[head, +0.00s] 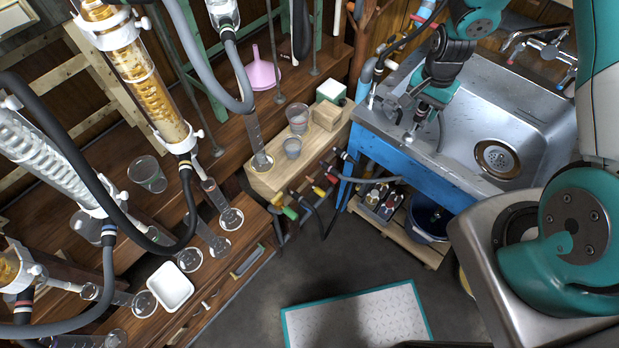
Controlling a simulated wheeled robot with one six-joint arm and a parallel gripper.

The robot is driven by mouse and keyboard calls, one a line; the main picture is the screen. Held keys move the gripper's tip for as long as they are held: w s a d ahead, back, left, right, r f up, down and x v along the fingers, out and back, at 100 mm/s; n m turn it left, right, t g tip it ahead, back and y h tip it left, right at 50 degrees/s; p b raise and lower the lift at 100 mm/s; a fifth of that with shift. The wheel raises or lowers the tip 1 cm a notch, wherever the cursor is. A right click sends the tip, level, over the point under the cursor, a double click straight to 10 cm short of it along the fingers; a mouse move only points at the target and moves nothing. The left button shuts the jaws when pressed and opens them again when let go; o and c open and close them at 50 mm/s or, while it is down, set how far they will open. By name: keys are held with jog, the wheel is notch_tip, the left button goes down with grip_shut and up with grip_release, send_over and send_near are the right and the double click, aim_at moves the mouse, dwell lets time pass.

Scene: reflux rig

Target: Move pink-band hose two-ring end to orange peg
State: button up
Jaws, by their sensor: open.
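My gripper (414,122) hangs over the left rim of the sink, with its jaws open. I cannot make out anything between its fingers. A dark hose with a pinkish-red band (427,16) and a blue band runs behind my wrist at the top. I cannot tell whether this is the pink-band hose, and its two-ring end cannot be made out. A row of small coloured pegs (290,213) lines the bench front, well left of and below my gripper. Green, yellow and red ones show; which one is orange is unclear.
The steel sink (540,125) has a tap (540,45) at the back. Glass condensers (135,70) with looping grey hoses (110,255) fill the left. Beakers (298,118) and a pink funnel (261,72) stand on the bench. Open floor with a pale mat (360,318) lies below.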

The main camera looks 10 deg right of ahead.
grip_shut()
jog(key=shift+r, duration=0.15)
jog(key=shift+r+p, duration=2.35)
jog(key=shift+r, duration=0.55)
